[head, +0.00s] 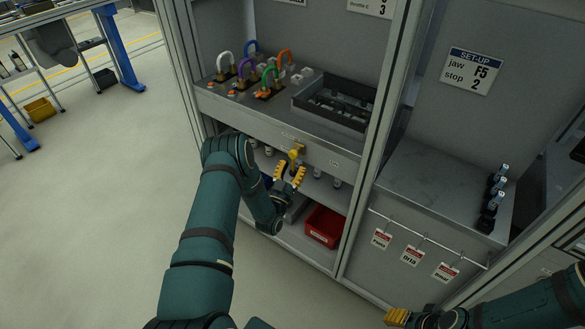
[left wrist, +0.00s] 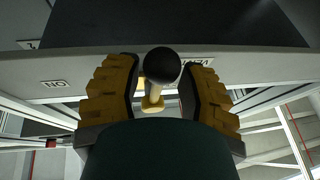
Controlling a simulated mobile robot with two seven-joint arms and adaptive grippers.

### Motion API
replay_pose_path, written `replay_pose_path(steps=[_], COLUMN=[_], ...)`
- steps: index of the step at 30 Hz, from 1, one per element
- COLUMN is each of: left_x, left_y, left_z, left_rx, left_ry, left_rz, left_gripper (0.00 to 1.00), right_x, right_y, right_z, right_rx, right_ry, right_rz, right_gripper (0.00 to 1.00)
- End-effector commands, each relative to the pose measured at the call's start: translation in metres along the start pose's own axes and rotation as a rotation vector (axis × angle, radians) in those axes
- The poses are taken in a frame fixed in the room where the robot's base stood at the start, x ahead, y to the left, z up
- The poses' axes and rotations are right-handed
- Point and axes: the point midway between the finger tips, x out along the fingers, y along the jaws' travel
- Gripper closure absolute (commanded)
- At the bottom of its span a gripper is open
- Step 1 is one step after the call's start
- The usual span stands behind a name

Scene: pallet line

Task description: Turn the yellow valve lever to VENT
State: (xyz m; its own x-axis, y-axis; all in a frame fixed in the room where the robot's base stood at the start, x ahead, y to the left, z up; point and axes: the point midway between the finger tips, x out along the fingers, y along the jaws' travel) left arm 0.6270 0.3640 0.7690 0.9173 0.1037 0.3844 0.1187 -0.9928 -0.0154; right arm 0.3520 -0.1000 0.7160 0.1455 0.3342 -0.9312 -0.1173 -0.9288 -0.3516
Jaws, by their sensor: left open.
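The yellow valve lever (head: 295,153) is on the front panel below the cabinet's work shelf. In the left wrist view its black round knob (left wrist: 163,66) and yellow stem (left wrist: 153,97) stand between my finger pads, with visible space on both sides. My left gripper (head: 289,174) is open around the lever; its yellow fingers (left wrist: 158,95) also show in the left wrist view. A small label (left wrist: 56,84) is left of the lever there; another label, right of the knob, is partly hidden. My right gripper (head: 397,317) shows only partly at the bottom edge, so its opening is unclear.
Coloured padlocks (head: 269,76) and a black tray (head: 335,101) stand on the shelf above the panel. A red bin (head: 324,226) sits below. Hanging red-and-white tags (head: 412,255) and a SET-UP sign (head: 472,71) are at right. Open floor lies at left.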

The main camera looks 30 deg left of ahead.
Motion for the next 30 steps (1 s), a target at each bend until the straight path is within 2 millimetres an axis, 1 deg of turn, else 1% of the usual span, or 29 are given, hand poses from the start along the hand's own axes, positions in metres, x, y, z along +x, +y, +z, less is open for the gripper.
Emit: replay_pose_path(steps=[2,5,8,15,24,30], left_x=[-0.002,-0.011,-0.026,-0.079,-0.111,-0.12], left_y=[0.0,0.0,0.0,-0.002,-0.001,-0.001], left_z=[0.0,0.0,0.001,0.001,0.001,0.0], left_rx=[0.0,-0.001,-0.001,-0.001,-0.001,0.0], left_ry=[0.0,-0.001,-0.003,-0.005,-0.004,-0.001], left_rz=[0.0,0.0,-0.001,-0.005,-0.004,-0.002], left_gripper=[0.6,0.6,0.6,0.6,0.6,0.6], right_x=[0.0,0.0,0.0,0.0,0.0,0.0], right_y=[0.0,0.0,0.0,0.0,0.0,0.0], right_z=[0.0,0.0,0.0,0.0,0.0,0.0], right_rx=[0.0,0.0,0.0,0.0,0.0,0.0], right_ry=[0.0,0.0,0.0,0.0,0.0,0.0], right_rz=[0.0,0.0,0.0,0.0,0.0,0.0], right_gripper=[0.53,0.53,0.53,0.53,0.53,0.53])
